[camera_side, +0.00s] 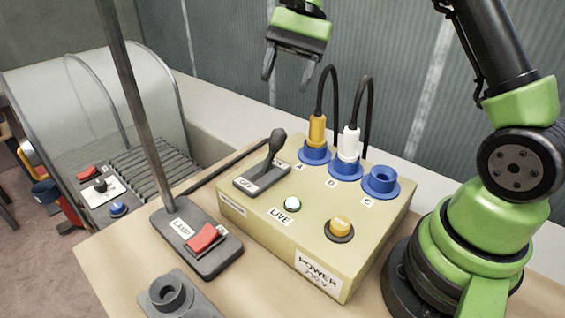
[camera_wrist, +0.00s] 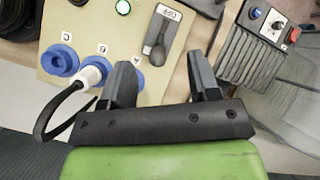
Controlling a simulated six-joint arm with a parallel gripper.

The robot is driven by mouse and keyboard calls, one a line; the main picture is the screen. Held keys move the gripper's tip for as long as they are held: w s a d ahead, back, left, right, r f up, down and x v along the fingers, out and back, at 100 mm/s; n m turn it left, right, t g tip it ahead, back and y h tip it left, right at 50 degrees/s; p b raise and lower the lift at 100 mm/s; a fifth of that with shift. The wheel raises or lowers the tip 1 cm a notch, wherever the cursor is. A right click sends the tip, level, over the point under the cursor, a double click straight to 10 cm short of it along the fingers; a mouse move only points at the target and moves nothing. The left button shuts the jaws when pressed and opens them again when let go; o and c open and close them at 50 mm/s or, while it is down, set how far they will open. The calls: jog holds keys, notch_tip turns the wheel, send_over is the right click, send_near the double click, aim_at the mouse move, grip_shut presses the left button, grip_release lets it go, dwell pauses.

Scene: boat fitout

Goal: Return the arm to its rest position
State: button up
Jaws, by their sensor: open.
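My gripper (camera_side: 291,66) is green with dark grey fingers. In the side view it hangs at the top, above and behind the power box (camera_side: 340,260). Its fingers are apart and nothing is between them. In the wrist view the fingertips (camera_wrist: 162,75) stand apart at the bottom, over the box and its lever. The box holds a yellow plug (camera_side: 317,130) in blue socket A and a white plug (camera_side: 349,142) in blue socket B. Blue socket C (camera_side: 380,183) is empty. The button by the LIVE label (camera_side: 292,204) glows green.
A lamp base (camera_side: 195,240) with a red switch and tall pole stands left of the box. A grey round holder (camera_side: 167,292) sits at the front. A conveyor (camera_side: 150,172) under a clear hood is at the left. Black cables (camera_side: 369,115) rise behind the plugs.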

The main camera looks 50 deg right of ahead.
jog(key=s+a+r+n+t+h, duration=0.35)
jog(key=s+r, duration=0.35)
jog(key=s, duration=0.3)
jog(key=s+n+t+h, duration=0.1)
jog(key=s+n+t, duration=0.2)
jog(key=s, duration=0.6)
jog(key=shift+a+f+n+t, duration=0.35)
jog(key=shift+a+t, duration=0.1)
jog(key=shift+t, duration=0.4)
